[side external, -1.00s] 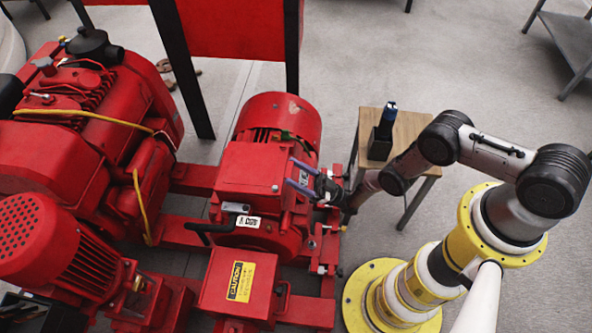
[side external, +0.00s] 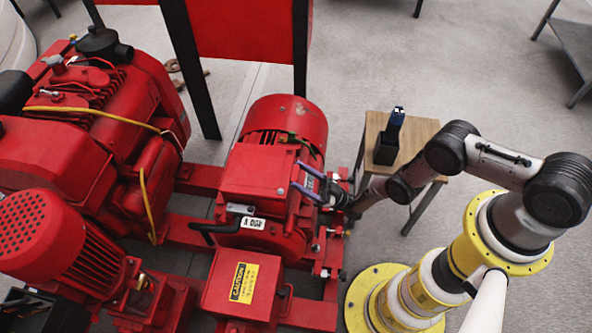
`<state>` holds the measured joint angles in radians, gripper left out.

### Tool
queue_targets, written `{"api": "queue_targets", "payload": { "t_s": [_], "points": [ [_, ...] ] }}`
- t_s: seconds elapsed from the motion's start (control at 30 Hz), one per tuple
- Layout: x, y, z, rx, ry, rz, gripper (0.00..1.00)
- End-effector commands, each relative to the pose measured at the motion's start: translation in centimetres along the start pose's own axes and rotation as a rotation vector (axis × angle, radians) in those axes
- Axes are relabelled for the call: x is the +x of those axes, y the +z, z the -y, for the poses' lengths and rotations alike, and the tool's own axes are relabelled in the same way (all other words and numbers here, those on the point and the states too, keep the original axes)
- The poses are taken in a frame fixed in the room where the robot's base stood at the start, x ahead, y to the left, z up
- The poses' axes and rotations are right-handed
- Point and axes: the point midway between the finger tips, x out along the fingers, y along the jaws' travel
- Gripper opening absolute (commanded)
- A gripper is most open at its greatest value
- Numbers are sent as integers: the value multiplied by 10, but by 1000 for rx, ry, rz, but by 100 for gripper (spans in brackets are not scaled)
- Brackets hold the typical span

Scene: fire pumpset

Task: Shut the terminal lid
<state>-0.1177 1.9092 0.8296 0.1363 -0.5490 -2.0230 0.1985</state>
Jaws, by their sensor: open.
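The terminal lid (side external: 256,171) is the flat red panel on top of the terminal box, on the red motor in the middle of the side view. It lies over the box; I cannot tell whether a gap remains at its edge. My gripper (side external: 296,174) is at the right side of the box, with its two fingers apart and pointing left toward the lid's right edge. Nothing shows held between them. Whether a fingertip touches the lid is unclear. A small pale label shows on the box side between the fingers.
A lower red box with a yellow caution label (side external: 244,282) stands in front of the motor. A red engine (side external: 95,100) fills the left. A small wooden table (side external: 413,137) with a black holder (side external: 386,150) stands behind my arm. A red panel on black posts (side external: 247,45) rises behind.

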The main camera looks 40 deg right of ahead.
Motion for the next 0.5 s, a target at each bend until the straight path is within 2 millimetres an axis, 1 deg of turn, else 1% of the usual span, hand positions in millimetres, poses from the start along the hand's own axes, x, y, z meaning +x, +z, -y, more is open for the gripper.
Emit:
{"api": "queue_targets", "payload": {
  "t_s": [0.03,0.27,0.5],
  "points": [
    [21,6,1,-16,-33,8,100],
    [22,5,1,-15,-33,15,100],
    [29,-2,1,-15,-33,56,100]
  ]
}}
